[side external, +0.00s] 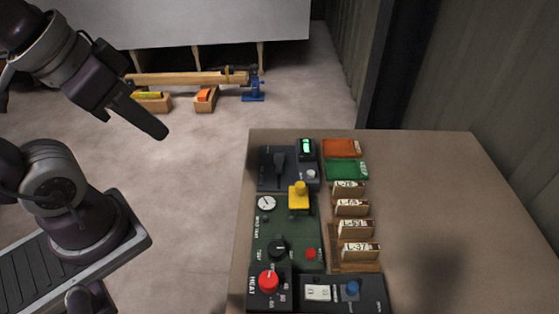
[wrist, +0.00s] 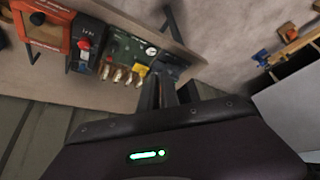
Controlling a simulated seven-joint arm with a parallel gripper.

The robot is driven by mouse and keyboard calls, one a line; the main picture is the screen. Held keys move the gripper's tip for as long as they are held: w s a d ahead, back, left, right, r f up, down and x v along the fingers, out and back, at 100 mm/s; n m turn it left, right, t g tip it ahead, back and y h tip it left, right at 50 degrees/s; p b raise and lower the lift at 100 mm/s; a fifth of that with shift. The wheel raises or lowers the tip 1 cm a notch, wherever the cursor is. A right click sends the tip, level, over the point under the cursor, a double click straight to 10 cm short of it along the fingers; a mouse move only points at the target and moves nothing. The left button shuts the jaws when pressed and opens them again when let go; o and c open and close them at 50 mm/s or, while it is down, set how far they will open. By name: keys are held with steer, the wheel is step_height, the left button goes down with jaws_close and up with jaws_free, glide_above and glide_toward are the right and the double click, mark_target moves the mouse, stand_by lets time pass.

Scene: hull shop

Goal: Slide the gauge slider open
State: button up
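A green panel (side external: 262,238) on the bench carries a white round dial gauge (side external: 266,203), a black knob (side external: 278,248) and a red button (side external: 310,253). A yellow block-shaped handle (side external: 298,196) stands at its upper right edge. Behind it is a dark panel (side external: 267,180) with a black upright lever (side external: 279,167) and a green-lit display (side external: 306,148). I cannot tell for sure which part is the gauge slider. My gripper (side external: 150,122) hangs in the air left of the bench, apart from everything. The wrist view shows its dark fingers (wrist: 168,92) close together with nothing clearly between them; their gap is unclear.
Nearer panels hold a red HEAT knob (side external: 268,281) and a blue knob (side external: 352,288). Several labelled card holders (side external: 352,207) and orange (side external: 342,148) and green (side external: 347,170) trays stand to the right. The bench's right side (side external: 440,210) is clear.

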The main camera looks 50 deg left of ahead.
steer(key=o, duration=0.7)
steer(key=w+n, duration=0.2)
steer(key=w, duration=0.1)
steer(key=w+g, duration=0.1)
steer(key=shift+w+r+n, duration=0.4)
steer(key=n+g, duration=0.4)
steer(key=n, duration=1.1)
glide_above(279, 157)
steer(key=f, duration=1.7)
steer(key=shift+s+f, duration=0.15)
steer(key=shift+s, duration=0.05)
steer(key=shift+g, duration=0.3)
steer(key=f, duration=0.8)
steer(key=shift+w, duration=0.25)
steer(key=shift+f, duration=0.25)
jaws_close()
